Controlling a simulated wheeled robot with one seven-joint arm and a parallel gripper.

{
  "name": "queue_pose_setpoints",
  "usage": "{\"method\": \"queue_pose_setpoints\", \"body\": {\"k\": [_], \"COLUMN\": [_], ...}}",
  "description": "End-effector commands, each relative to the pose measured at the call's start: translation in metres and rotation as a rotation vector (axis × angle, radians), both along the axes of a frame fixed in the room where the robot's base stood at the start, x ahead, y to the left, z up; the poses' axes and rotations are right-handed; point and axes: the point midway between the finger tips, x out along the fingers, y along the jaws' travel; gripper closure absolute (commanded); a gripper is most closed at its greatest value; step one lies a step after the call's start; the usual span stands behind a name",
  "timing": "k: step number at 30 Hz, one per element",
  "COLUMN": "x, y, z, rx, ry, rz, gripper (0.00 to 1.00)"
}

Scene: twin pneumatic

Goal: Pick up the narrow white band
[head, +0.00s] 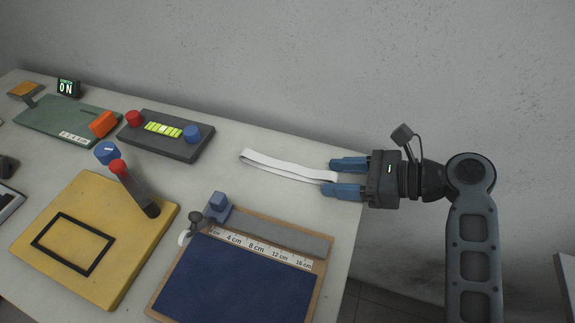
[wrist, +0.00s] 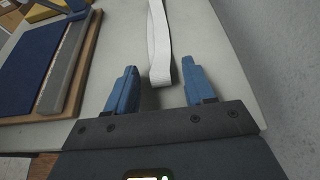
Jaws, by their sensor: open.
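The narrow white band (head: 285,168) is a flattened loop lying on the table, right of the middle at the back. Its right end is by the fingertips of my gripper (head: 338,178). I cannot tell the exact height of the fingers above the table.
A measuring board (head: 322,262) with a blue mat lies in front of the band, and a dark panel (head: 165,148) with red and blue knobs lies to its left. A yellow board (head: 130,260) is at front left. The wall (head: 400,60) stands behind the table.

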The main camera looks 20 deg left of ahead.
Motion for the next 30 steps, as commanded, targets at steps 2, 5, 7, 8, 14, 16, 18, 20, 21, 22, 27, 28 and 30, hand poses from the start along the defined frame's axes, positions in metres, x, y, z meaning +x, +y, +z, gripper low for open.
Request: {"method": "queue_pose_setpoints", "body": {"k": [2, 5, 7, 8, 14, 16, 18, 20, 21, 22, 27, 28, 30], "x": [0.0001, 0.0001, 0.0001, 0.0001, 0.0001, 0.0001, 0.0001, 0.0001, 0.0002, 0.0002, 0.0002, 0.0002, 0.0003], "y": [-0.0001, -0.0003, -0.0003, -0.0003, -0.0004, -0.0004, -0.0004, -0.0004, -0.0004, -0.0004, -0.0004, -0.0005, -0.0004], "z": [0.0002, 0.0002, 0.0002, 0.0003, 0.0004, 0.0004, 0.0004, 0.0003, 0.0005, 0.0005, 0.0008, 0.0013, 0.0034], "rx": [0.0, 0.0, 0.0, 0.0, 0.0, 0.0, 0.0, 0.0, 0.0, 0.0, 0.0, 0.0, 0.0], "ry": [0.0, 0.0, 0.0, 0.0, 0.0, 0.0, 0.0, 0.0, 0.0, 0.0, 0.0, 0.0, -0.001], "rz": [0.0, 0.0, 0.0, 0.0, 0.0, 0.0, 0.0, 0.0, 0.0, 0.0, 0.0, 0.0, -0.001], "gripper": [0.49, 0.58, 0.65, 0.68, 0.87, 0.94, 1.0, 1.0, 1.0, 1.0, 1.0, 1.0, 1.0]}}
